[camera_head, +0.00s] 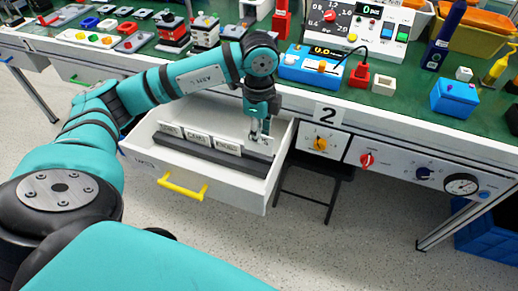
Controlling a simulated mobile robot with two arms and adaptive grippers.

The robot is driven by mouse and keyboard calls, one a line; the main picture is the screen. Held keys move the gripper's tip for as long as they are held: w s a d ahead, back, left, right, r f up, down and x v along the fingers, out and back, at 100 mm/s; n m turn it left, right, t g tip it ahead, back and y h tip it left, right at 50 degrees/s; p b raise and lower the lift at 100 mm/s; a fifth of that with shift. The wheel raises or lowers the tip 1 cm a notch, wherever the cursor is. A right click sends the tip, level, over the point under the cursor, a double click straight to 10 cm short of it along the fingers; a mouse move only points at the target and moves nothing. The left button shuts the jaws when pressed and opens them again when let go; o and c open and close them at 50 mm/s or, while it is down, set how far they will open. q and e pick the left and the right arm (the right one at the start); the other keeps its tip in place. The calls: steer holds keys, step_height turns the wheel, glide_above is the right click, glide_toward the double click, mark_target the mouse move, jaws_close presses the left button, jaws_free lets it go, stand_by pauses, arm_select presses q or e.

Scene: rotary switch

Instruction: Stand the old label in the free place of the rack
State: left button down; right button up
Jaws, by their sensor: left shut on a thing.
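The white drawer (246,193) under the bench is pulled open. A dark rack (205,151) runs across its inside, with white labels standing along it: one at the left (170,129), one in the middle (198,139) and one at the right (228,146). My left gripper (260,135) points down over the right end of the rack, right of these labels. It is shut on a small pale thing, apparently the old label (257,140), mostly hidden by the fingers. I cannot tell whether the label touches the rack. My right gripper is not in view.
The drawer has a yellow handle (182,187) in front. The green bench top (400,112) above holds many devices and blocks.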

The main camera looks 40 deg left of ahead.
mark_target(259, 152)
arm_select(q)
step_height(259, 152, down, 6)
steer(key=shift+f+b, duration=0.25)
steer(key=shift+b, duration=0.25)
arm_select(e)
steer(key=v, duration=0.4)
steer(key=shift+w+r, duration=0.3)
arm_select(q)
steer(key=shift+f, duration=0.15)
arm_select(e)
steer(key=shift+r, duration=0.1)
arm_select(q)
steer(key=c, duration=1.5)
jaws_free()
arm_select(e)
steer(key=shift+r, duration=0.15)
arm_select(q)
steer(key=shift+r, duration=0.4)
step_height(259, 152, up, 12)
steer(key=shift+f+p, duration=0.25)
steer(key=shift+p, duration=0.9)
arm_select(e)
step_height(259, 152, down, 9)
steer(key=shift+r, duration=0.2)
